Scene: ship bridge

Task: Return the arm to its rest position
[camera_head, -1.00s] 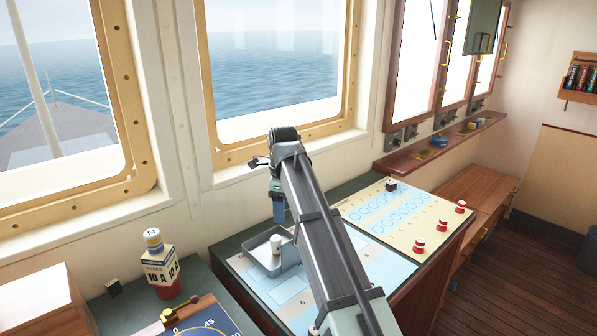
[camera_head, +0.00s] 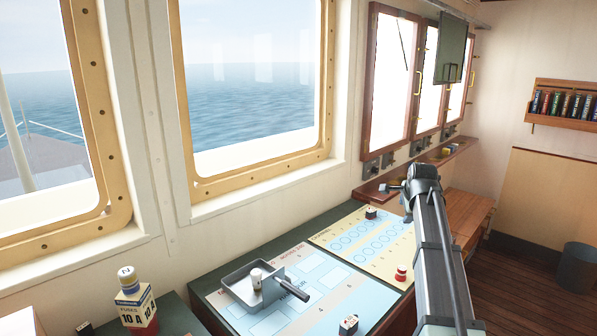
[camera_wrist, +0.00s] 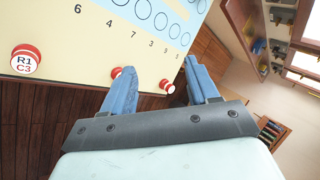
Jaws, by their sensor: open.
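In the head view my arm reaches up from the bottom right over the right part of the desk. The fingers are mostly hidden there behind my own wrist. Red-and-white knobs stand along the panel edge; one marked R1 C3 (camera_wrist: 26,60) is at the left in the wrist view, and one red knob (camera_head: 402,272) shows beside my arm in the head view.
A grey tray (camera_head: 236,281) with a white cylinder in it and a dark handle sits on the blue chart.

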